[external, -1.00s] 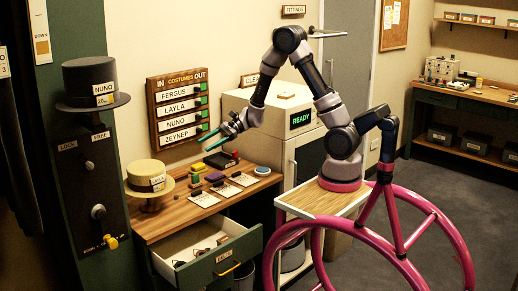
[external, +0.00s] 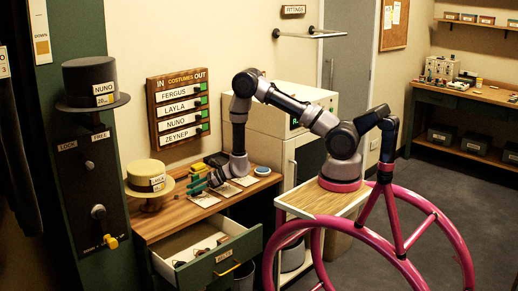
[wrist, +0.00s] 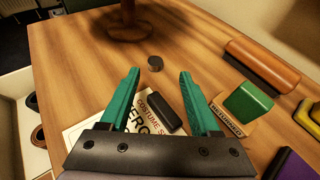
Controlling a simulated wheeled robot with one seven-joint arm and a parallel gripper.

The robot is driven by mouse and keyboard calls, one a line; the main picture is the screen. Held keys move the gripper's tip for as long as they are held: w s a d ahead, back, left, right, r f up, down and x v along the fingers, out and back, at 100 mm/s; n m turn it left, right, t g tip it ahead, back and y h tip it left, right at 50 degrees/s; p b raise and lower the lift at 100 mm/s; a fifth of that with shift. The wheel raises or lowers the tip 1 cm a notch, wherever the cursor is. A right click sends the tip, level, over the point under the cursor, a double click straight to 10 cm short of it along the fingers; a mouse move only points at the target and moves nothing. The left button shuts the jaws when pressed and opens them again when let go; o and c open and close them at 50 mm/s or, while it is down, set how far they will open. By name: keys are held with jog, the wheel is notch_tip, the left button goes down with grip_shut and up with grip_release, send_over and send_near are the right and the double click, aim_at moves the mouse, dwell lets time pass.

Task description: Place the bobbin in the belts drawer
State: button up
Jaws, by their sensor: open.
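A small dark grey round piece (wrist: 155,63), which looks like the bobbin, stands on the wooden tabletop in the wrist view, just beyond my fingertips. I cannot make it out in the external view. My gripper (wrist: 155,80) is open and low over the table, its teal fingers spread and nothing gripped; it also shows in the external view (external: 190,191). A black block (wrist: 168,108) lies on a printed card between the fingers, nearer my palm. The belts drawer (external: 217,261) is pulled out below the tabletop, with rolled belts inside; its inside shows at the wrist view's left edge (wrist: 15,88).
A hat stand foot (wrist: 128,27) is beyond the round piece. To the right in the wrist view are a brown brush (wrist: 262,66), a green block (wrist: 248,104), a yellow item (wrist: 309,114) and a purple block (wrist: 293,165). Tabletop at the left is bare.

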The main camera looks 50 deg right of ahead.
aim_at(178, 196)
jog(key=x, duration=0.5)
jog(key=shift+s+a+f, duration=0.25)
jog(key=shift+s+f, duration=0.1)
grip_shut()
